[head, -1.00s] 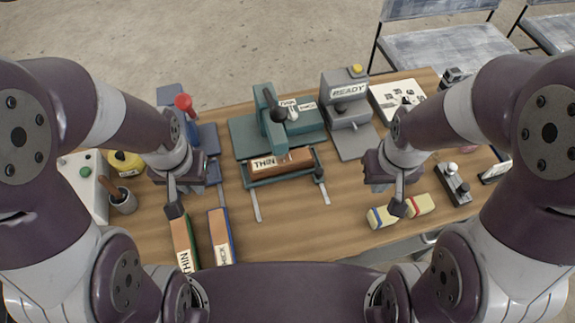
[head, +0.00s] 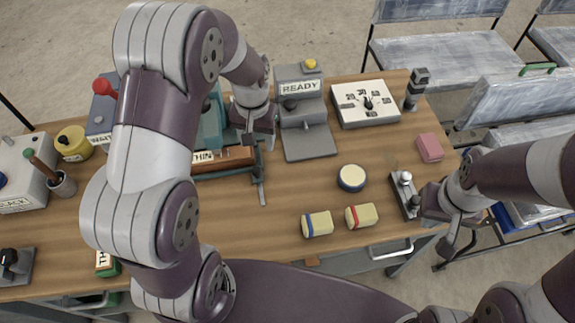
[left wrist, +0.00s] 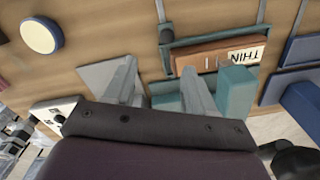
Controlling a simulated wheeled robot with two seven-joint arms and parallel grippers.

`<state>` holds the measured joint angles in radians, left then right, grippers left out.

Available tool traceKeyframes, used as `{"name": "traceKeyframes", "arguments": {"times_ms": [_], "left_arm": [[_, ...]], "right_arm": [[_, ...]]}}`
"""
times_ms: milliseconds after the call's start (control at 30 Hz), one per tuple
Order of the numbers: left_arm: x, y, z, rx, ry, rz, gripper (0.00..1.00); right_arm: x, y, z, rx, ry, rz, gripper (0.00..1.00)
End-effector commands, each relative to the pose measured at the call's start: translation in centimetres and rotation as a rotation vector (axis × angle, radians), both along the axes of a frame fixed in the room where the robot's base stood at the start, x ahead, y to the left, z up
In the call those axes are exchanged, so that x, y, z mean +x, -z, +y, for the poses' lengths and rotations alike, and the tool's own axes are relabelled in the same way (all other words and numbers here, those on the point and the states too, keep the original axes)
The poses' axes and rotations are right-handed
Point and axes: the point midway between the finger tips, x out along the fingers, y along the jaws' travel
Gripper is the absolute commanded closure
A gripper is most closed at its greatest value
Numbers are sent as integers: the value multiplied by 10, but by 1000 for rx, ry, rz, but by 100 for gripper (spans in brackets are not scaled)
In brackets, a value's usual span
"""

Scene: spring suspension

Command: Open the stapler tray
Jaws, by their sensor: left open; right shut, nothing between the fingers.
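The teal stapler (head: 212,125) stands at the back of the table, partly hidden behind my left arm. Its tray (head: 261,182), a teal frame with rails, is in front of it and holds a brown block labelled THIN (head: 232,157). In the left wrist view, the tray (left wrist: 205,40) and the THIN block (left wrist: 212,57) show near a teal stapler part (left wrist: 236,88). My left gripper (head: 254,140) is open beside the stapler's right side; its fingers (left wrist: 160,78) are spread, with no grip visible on the tray. My right gripper (head: 449,238) is shut and empty at the table's right edge.
A grey READY station (head: 303,100) stands right of the left gripper. A white dial box (head: 347,116), a round container (head: 351,179), two cream blocks (head: 317,224) and a lever base (head: 404,200) are further right. The wood in front of the tray is clear.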

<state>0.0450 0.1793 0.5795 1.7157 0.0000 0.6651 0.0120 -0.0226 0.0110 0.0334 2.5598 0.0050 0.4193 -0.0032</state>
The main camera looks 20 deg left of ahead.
Motion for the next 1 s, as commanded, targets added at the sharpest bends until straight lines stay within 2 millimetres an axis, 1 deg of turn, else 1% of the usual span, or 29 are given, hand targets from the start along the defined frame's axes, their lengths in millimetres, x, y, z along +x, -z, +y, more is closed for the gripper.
{"name": "traceKeyframes", "arguments": {"times_ms": [167, 300, 433, 500, 600, 867, 967, 1000], "left_arm": [[-3, 39, 1, -1, -1, 9, 45], [-3, 75, 1, 0, 0, 8, 45], [-3, 101, 1, 0, 0, 6, 45], [-2, 111, 1, 0, 0, 4, 45], [-2, 118, 1, 0, 0, 4, 45], [-2, 120, 1, 0, 0, 2, 45], [-2, 120, 1, 0, 0, 2, 75], [-2, 120, 1, 0, 0, 2, 88]], "right_arm": [[0, -4, 0, 0, -1, 0, 100], [0, -6, 0, 0, -1, 0, 100], [0, -8, 0, 0, 0, 0, 100], [0, -8, 0, 0, 0, 0, 100], [0, -8, 0, 0, 0, 0, 100], [0, -8, 0, 0, 0, 0, 100], [0, -8, 0, 0, 0, 0, 100], [0, -8, 0, 0, 0, 0, 100]]}}
